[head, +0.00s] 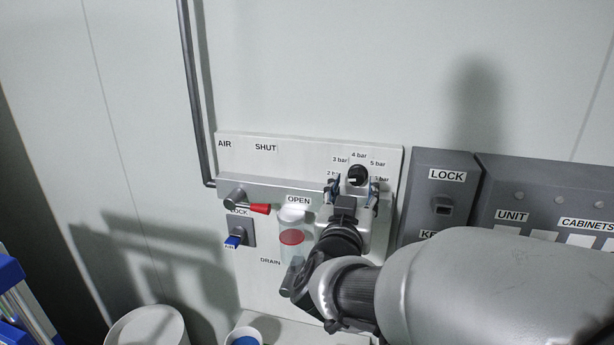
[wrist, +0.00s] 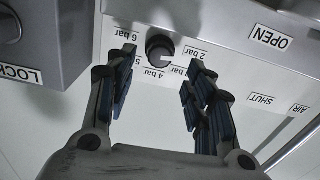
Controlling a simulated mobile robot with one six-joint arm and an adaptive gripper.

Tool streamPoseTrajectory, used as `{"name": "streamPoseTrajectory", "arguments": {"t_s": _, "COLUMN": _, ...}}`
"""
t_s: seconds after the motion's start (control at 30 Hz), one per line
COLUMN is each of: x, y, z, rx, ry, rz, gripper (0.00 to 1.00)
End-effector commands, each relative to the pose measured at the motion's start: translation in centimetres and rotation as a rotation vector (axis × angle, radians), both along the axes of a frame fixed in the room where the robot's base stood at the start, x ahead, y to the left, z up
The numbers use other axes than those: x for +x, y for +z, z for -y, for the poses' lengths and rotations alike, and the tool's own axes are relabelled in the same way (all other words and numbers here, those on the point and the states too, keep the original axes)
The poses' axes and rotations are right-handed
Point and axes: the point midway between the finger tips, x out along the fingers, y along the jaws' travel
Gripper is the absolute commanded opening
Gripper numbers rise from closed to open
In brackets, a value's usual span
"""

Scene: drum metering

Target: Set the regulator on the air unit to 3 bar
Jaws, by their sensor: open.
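The regulator is a round black knob (head: 358,175) on the pale air unit panel (head: 310,150), ringed by bar labels. A white mark on the knob shows toward its left side, on the 2 bar side; its exact setting is hard to read. My gripper (head: 354,191) is open, with one finger to either side just below the knob, and seems not to touch it. The wrist view shows the panel upside down, with the knob (wrist: 159,46) between and beyond the open fingers (wrist: 158,85). A finger partly covers the 3 bar label there.
A grey LOCK box (head: 440,190) stands close on the right. The wall above is clear.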

Motion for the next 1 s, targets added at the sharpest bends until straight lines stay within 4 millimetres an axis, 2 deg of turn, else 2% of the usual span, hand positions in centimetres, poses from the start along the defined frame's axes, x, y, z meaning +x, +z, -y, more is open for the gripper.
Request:
{"name": "streamPoseTrajectory", "arguments": {"t_s": 0.1, "x": 2.2, "y": -0.1, "z": 0.8, "rx": 0.001, "ry": -0.004, "rz": 0.000, "gripper": 0.48}}
{"name": "streamPoseTrajectory", "arguments": {"t_s": 0.33, "x": 4.7, "y": 0.0, "z": 1.5, "rx": 0.001, "ry": -0.001, "rz": 0.000, "gripper": 0.48}}
{"name": "streamPoseTrajectory", "arguments": {"t_s": 0.7, "x": 5.1, "y": 0.0, "z": 1.6, "rx": 0.001, "ry": 0.001, "rz": 0.000, "gripper": 0.48}}
{"name": "streamPoseTrajectory", "arguments": {"t_s": 1.0, "x": 5.1, "y": 0.0, "z": 1.6, "rx": 0.001, "ry": 0.001, "rz": 0.000, "gripper": 0.28}}
